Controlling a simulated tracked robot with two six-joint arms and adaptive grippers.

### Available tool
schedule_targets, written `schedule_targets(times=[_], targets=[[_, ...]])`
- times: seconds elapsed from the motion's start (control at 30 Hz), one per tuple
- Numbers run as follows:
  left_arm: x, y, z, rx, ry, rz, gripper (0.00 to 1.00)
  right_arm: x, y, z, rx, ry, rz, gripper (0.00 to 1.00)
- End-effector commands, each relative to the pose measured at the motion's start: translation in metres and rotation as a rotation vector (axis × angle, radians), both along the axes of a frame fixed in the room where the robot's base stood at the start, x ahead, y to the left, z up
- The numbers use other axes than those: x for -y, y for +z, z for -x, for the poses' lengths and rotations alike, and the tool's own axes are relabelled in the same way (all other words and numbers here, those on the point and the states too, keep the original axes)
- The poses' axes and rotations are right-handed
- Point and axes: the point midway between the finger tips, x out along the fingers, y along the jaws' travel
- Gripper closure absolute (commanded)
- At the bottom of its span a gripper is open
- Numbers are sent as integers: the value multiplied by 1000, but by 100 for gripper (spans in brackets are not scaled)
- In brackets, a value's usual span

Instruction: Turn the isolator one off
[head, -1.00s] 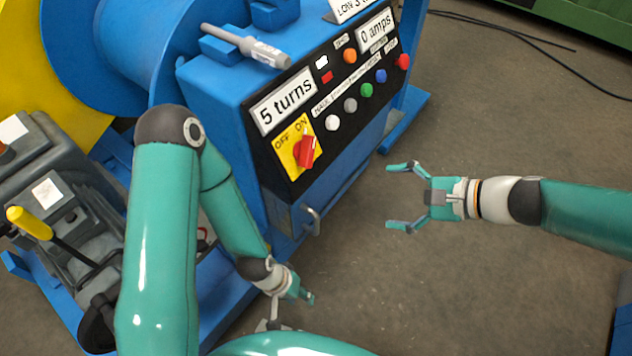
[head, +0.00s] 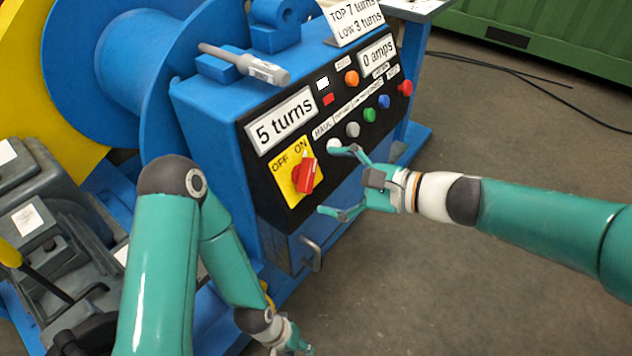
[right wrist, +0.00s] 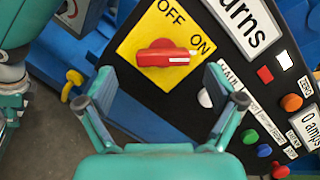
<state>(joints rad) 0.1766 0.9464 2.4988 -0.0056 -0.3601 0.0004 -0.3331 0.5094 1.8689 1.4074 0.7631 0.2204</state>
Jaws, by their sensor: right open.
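The isolator is a red rotary handle (head: 306,176) on a yellow plate (head: 284,160) marked OFF and ON, at the panel's lower left. Its white-marked end points toward ON. My right gripper (head: 331,181) is open and empty, just right of the handle and apart from it in the head view. In the right wrist view the handle (right wrist: 165,57) lies ahead of the two spread fingers, between their lines. My left gripper (head: 300,346) hangs low by the bottom edge of the head view, away from the panel; its fingers are too small and cut off to judge.
White, grey, green, blue and red buttons (head: 369,115) run along the black panel, close to my right gripper's upper finger. A grey handheld tool (head: 255,66) lies on top of the blue housing. A metal handle (head: 312,254) sticks out below.

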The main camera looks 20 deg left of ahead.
Motion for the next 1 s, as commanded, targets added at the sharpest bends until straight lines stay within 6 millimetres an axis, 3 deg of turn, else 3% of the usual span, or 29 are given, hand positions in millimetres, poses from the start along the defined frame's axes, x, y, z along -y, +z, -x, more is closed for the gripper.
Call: schedule_targets(times=[0.1,0.3,0.67,1.0], targets=[[0,-6,0,0,0,0,60,-21,-9,-3,0,2,1,7],[0,-9,0,0,0,0,60,-40,-13,-8,1,-1,0,7],[0,-9,0,0,0,0,60,-44,-14,-9,0,-2,1,7],[0,-10,0,0,0,0,60,-44,-15,-8,0,-1,2,61]])
